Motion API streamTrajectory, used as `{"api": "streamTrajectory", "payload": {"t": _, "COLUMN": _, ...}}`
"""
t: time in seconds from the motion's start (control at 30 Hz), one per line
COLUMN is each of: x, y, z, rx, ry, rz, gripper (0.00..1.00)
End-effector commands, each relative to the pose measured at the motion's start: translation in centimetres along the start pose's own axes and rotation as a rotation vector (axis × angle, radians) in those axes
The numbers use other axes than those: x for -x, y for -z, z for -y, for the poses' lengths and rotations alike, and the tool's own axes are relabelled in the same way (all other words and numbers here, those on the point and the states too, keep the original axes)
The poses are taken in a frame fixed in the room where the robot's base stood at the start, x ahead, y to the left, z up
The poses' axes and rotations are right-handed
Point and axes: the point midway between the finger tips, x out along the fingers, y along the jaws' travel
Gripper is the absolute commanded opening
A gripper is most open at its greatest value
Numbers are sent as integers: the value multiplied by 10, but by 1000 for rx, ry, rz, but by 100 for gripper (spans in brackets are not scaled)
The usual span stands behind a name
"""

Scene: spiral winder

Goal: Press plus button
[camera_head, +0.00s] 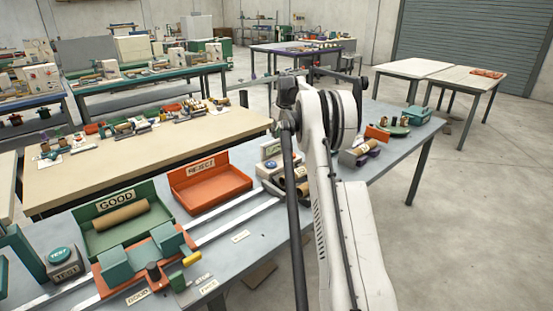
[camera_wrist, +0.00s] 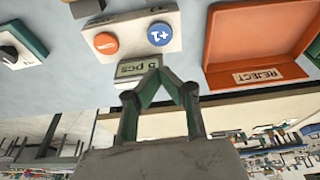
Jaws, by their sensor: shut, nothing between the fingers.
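The plus button (camera_wrist: 160,34) is a round blue button marked "+1" in the wrist view. It sits on a pale control box (camera_wrist: 132,31), beside a round orange button (camera_wrist: 106,43). A small display reading "pcs" (camera_wrist: 135,71) is on the box's edge nearest my gripper. My gripper (camera_wrist: 158,72) is shut and empty. Its fingertips meet in a point below the plus button in the picture, overlapping the display. They look apart from the button, though the exact gap cannot be told. In the head view my arm hides part of that area.
An orange REJECT tray (camera_head: 211,186) stands close by; it also shows at the right of the wrist view (camera_wrist: 258,41). A green GOOD tray (camera_head: 121,226) holds a brown roll. A box with a dark knob (camera_wrist: 10,54) is at the wrist view's left.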

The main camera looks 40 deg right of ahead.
Motion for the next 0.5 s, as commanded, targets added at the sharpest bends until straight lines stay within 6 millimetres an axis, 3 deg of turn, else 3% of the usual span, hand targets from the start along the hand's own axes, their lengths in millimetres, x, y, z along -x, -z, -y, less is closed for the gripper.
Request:
{"api": "streamTrajectory", "payload": {"t": 0.33, "x": -1, "y": 0, "z": 0, "rx": 0, "ry": 0, "rz": 0, "gripper": 0}}
{"api": "streamTrajectory", "payload": {"t": 0.5, "x": -13, "y": 0, "z": 0, "rx": 0, "ry": 0, "rz": 0, "gripper": 0}}
